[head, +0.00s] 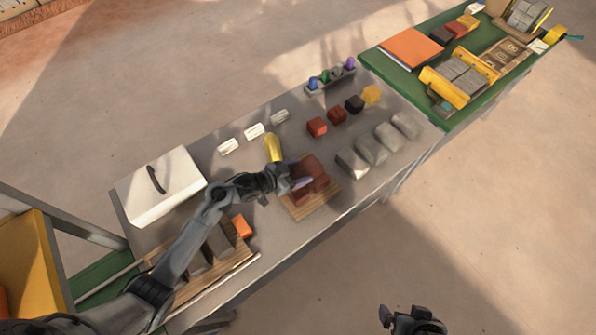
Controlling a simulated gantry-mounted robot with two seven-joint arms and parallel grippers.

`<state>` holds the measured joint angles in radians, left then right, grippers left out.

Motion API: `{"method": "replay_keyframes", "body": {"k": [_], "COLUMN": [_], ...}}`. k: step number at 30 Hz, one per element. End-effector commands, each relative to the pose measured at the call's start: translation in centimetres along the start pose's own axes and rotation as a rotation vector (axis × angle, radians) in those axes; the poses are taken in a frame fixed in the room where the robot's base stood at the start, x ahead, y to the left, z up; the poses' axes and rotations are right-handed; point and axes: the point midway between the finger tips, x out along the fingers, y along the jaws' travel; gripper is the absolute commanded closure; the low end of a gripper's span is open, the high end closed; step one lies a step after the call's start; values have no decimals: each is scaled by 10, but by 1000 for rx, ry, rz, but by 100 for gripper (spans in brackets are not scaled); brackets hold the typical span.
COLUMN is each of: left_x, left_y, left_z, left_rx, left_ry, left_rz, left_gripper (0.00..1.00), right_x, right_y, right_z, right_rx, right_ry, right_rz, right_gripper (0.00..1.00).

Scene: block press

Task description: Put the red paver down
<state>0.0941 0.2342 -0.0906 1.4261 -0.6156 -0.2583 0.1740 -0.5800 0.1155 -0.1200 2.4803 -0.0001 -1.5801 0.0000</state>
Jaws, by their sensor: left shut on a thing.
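My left gripper (290,181) is shut on a red paver (301,188) at the middle of the grey table. The paver is over a slatted wooden board (325,201), beside another dark red block (315,168). The gripper hides part of the held paver, and I cannot tell whether it touches the board. My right gripper (412,320) is at the bottom edge over the floor, away from the table; its jaw opening is unclear.
A yellow object (273,148) stands just behind my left gripper. Grey blocks (372,150) and small red blocks (317,127) lie to the right. A green table (400,77) adjoins at back right.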

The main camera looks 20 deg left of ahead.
Motion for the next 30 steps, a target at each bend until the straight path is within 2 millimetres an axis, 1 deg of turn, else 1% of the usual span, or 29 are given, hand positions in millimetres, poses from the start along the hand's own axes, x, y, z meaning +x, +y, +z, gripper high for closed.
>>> {"method": "replay_keyframes", "body": {"k": [1,5,17,18,23,30], "left_x": [0,0,4,4,4,4], "left_y": [-1,-1,-1,0,0,0], "left_z": [-4,-4,5,9,8,8], "left_rx": [2,2,2,0,0,0], "left_ry": [7,7,7,1,1,0], "left_rz": [-1,-1,-1,0,0,0], "left_gripper": [100,100,100,30,6,6], "right_x": [0,0,5,5,5,5], "right_y": [0,1,2,2,1,0], "right_z": [0,0,2,2,2,2], "right_rx": [-1,-5,-9,-8,-6,-1], "right_ry": [0,-1,-2,-2,-2,-1], "right_rz": [1,4,7,6,4,0], "right_gripper": [0,0,0,0,0,0]}}
